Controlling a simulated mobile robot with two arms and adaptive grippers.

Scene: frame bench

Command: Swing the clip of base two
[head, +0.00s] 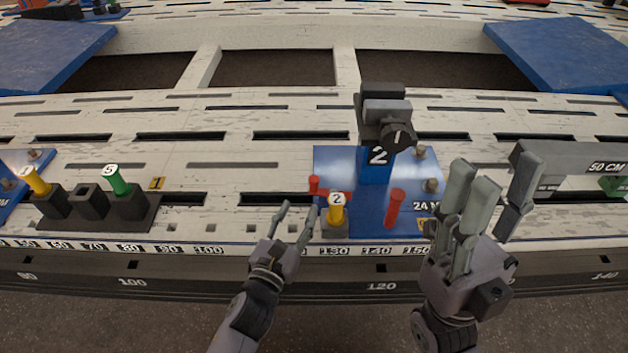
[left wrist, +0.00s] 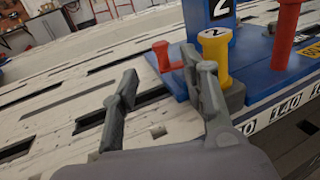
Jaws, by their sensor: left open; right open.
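Base two (head: 335,165) is a blue plate with an upright blue post marked 2 and a dark clamp head (head: 384,115) on top. A small red lever, which looks like the clip (head: 315,186), sits at its left edge; it shows in the left wrist view (left wrist: 163,54). A yellow pin marked 2 (head: 336,212) stands in a grey block just right of it. My left gripper (head: 297,210) is open and empty at the plate's front left, its right finger close to the lever and pin; touching cannot be told. My right gripper (head: 495,175) is open and empty, right of the plate.
A grey block marked 50 CM (head: 570,158) is behind my right gripper. A dark rack (head: 95,212) with yellow and green pins stands left. The slotted bench between rack and plate is clear.

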